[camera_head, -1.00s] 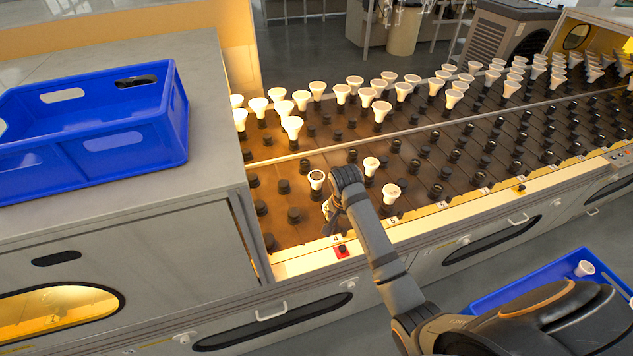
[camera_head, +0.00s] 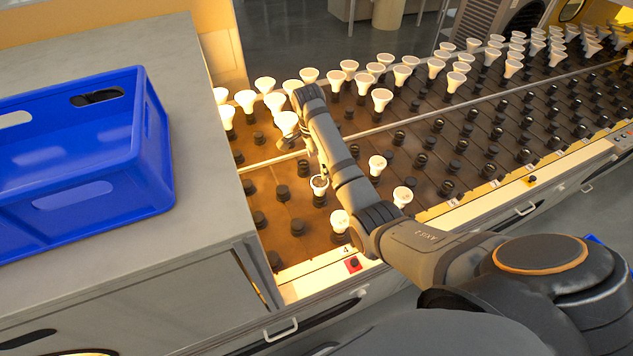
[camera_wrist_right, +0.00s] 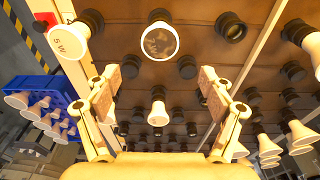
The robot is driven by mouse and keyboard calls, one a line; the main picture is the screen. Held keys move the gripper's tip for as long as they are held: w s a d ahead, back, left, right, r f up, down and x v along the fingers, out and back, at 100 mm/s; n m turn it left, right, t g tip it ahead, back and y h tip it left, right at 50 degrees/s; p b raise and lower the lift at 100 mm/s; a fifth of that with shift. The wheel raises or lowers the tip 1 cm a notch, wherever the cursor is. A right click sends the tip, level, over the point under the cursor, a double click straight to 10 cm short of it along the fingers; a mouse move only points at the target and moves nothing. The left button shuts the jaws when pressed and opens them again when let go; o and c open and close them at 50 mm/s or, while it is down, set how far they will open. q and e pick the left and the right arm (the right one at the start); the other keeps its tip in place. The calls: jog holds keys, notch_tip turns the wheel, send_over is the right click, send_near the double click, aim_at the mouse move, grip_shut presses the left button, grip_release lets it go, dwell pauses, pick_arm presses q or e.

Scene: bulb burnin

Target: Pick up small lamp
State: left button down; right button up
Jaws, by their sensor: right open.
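White lamps stand in black sockets on the brown rack. A small lamp (camera_head: 319,184) with a greyish round face stands in the near section, just left of my right forearm. My right gripper (camera_head: 292,140) is partly hidden by its own wrist, close to a lit lamp (camera_head: 286,122) in the head view. In the right wrist view my right gripper (camera_wrist_right: 163,98) is open and empty. A small white lamp (camera_wrist_right: 158,112) appears between its fingers, farther off and apart from them. I cannot tell which head-view lamp that is. My left gripper is not in view.
A blue crate (camera_head: 152,165) stands on the grey counter at the left. Several lamps crowd the back rows. Nearer lamps (camera_head: 340,221) (camera_head: 377,165) stand beside my right arm. Another blue crate (camera_wrist_right: 38,88) holding lamps shows in the wrist view. Many near-left sockets are empty.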

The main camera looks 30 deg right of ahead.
aim_at(320, 182)
jog(key=f, duration=0.3)
jog(key=shift+s+d, duration=0.2)
jog(key=shift+s, duration=0.05)
jog(key=shift+w+f, duration=0.1)
jog(key=shift+f, duration=0.45)
jog(key=shift+w+f+p, duration=0.1)
jog(key=shift+f+p, duration=0.3)
jog(key=shift+f, duration=0.35)
notch_tip(320, 182, down, 4)
jog(key=shift+d+r, duration=0.1)
jog(key=shift+f, duration=0.25)
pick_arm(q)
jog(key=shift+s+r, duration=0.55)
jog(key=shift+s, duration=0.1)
pick_arm(e)
jog(key=shift+r, duration=0.1)
jog(key=c, duration=1.3)
